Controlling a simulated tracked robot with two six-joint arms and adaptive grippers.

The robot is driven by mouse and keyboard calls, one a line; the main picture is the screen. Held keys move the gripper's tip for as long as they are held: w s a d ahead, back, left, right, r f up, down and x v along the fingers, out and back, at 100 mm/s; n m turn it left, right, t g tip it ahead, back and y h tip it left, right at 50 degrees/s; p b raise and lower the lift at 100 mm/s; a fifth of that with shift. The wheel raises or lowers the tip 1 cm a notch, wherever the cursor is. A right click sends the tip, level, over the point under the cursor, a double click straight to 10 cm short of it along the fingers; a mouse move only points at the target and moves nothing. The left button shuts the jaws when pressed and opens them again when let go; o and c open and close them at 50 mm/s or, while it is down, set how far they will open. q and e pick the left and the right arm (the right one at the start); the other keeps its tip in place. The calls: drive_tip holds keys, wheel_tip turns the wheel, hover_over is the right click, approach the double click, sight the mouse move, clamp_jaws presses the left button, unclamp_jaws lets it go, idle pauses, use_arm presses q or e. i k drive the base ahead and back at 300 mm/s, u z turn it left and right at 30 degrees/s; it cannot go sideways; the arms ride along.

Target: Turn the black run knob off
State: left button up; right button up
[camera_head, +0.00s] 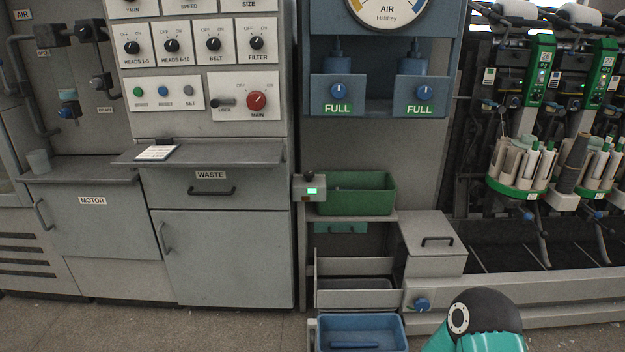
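No knob in view carries a readable "run" label. Several black knobs sit on the cabinet's upper panel between OFF and ON marks: heads 1-5 knob (131,47), heads 6-10 knob (171,46), belt knob (213,44) and filter knob (256,43). Their exact pointer settings are too small to tell. A small grey box (298,188) beside the green bin has a dark knob-like part (309,175) on top and a lit green window (313,191). Neither gripper is in view; only a teal and black link of my arm shows at the bottom right.
A grey shelf (270,152) juts out under the panel with a red main knob (257,100). The green bin (360,205) and blue bin (390,335) stand in the rack. Winding heads (520,195) fill the right. Floor (150,325) is clear at lower left.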

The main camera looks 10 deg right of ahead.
sight(309, 174)
drive_tip(key=z, duration=0.35)
drive_tip(key=i, duration=1.35)
drive_tip(key=u, duration=0.45)
